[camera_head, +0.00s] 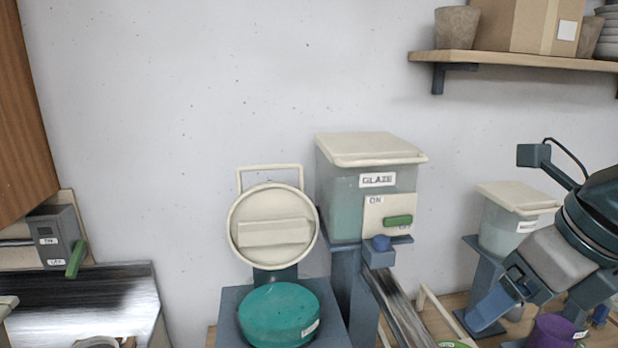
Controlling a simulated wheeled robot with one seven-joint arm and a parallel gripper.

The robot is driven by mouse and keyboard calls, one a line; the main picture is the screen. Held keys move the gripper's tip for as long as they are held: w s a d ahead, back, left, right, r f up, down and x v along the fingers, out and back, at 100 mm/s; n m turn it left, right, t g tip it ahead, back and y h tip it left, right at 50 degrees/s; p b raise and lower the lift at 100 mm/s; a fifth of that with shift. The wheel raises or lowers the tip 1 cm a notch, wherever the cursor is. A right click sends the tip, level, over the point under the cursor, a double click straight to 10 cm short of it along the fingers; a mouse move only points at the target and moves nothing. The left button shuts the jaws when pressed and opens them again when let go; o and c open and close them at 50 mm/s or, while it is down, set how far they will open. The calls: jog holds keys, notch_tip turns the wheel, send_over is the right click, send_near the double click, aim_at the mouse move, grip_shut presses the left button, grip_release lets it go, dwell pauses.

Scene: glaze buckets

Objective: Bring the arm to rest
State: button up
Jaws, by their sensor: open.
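My arm comes in from the right edge, its dark wrist and grey gripper body tilted down to the left. My gripper (500,298) hangs at the lower right, its jaws open with nothing seen between them. It is in front of a small bin's blue-grey stand, to the left of and above a purple container (553,332). The fingertips are partly hard to make out against the stand. I cannot tell from this view how far the gripper is from the stand or the container.
A GLAZE bin (340,190) with an ON/OFF switch panel stands on a post at the centre. A round teal tub (279,312) sits at its left. A smaller lidded bin (500,232) is beside my arm. A wall shelf (510,60) holds pots and a box.

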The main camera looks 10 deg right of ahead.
jog(key=w+a+f+m+h, duration=0.1)
jog(key=w+a+f+m, duration=0.1)
jog(key=a+f+m, duration=0.65)
jog(key=w+a+f+m+h, duration=0.1)
jog(key=w+a+f+m, duration=0.15)
jog(key=m, duration=1.15)
notch_tip(320, 180, down, 22)
jog(key=w+m+b, duration=0.1)
jog(key=m+b, duration=0.9)
jog(key=m, duration=0.6)
jog(key=shift+d+r+m+g, duration=0.2)
jog(key=shift+r+m+g, duration=0.05)
jog(key=shift+m+g, duration=0.15)
jog(key=shift+w, duration=0.1)
